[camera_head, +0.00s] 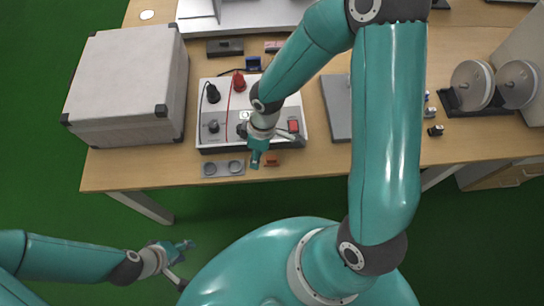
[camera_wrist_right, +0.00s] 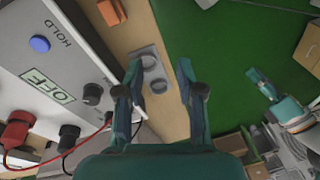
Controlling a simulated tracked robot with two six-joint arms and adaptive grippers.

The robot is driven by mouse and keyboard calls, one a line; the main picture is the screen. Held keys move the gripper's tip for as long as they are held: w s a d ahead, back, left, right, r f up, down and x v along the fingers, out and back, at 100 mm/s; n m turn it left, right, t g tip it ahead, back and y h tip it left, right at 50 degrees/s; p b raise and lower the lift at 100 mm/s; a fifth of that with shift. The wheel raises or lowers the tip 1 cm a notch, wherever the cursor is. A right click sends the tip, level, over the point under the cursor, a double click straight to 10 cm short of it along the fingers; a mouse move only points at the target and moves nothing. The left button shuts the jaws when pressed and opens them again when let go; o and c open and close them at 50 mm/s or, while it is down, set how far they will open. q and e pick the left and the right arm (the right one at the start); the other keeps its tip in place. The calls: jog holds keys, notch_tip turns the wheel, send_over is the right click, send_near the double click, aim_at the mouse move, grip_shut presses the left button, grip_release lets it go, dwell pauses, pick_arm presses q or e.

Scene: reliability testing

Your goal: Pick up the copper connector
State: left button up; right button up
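A small orange-brown block lies at the table's front edge and looks like the copper connector (camera_head: 271,160). It also shows at the top of the right wrist view (camera_wrist_right: 112,12). My right gripper (camera_head: 258,158) is just left of it in the head view, pointing down above the table's front edge. In the right wrist view its fingers are spread and empty (camera_wrist_right: 160,72), with the block beyond the left finger. My left gripper (camera_head: 184,248) hangs over the green floor in front of the table, apart from everything, and appears open and empty. It also shows in the right wrist view (camera_wrist_right: 260,84).
A grey block with two round recesses (camera_head: 223,169) lies left of the connector. The white test box (camera_head: 222,139) with switches and red and black plugs stands behind. A large pale box (camera_head: 128,80) is at left, a grey plate (camera_head: 339,107) at right.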

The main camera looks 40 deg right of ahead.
jog(key=w+d+r+n+h, duration=0.1)
jog(key=d+r+n+h, duration=0.15)
jog(key=d+r, duration=0.25)
jog(key=b, duration=1)
send_near(272, 158)
notch_tip(272, 158, down, 5)
jog(key=shift+f, duration=0.2)
notch_tip(272, 158, down, 5)
jog(key=b, duration=0.3)
jog(key=shift+d+f+b, duration=0.15)
jog(key=shift+f+b, duration=0.05)
jog(key=shift+b, duration=0.15)
jog(key=shift+r, duration=0.1)
grip_shut()
